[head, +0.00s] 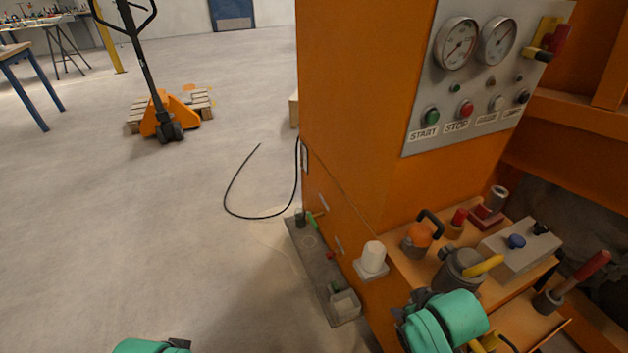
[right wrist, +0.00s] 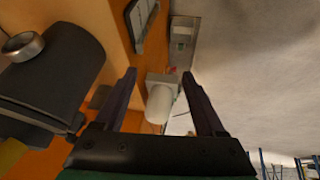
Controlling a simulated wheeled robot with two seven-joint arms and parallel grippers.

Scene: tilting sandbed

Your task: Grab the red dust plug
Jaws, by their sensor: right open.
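A small red piece (head: 330,255) lies on the grey strip (head: 314,265) at the foot of the orange cabinet; it also shows as a red speck (right wrist: 172,70) in the right wrist view. A short red cylinder (head: 458,217) stands on the cabinet ledge; I cannot tell which of these is the dust plug. My right gripper (right wrist: 163,82) is open and empty. Beyond its fingers is a white cylinder (right wrist: 160,103), which also stands on a small bracket (head: 373,258) in the head view. My left gripper (head: 180,343) barely shows at the bottom edge.
A gauge panel (head: 470,80) is above. A black cable (head: 235,205) lies on open floor at left.

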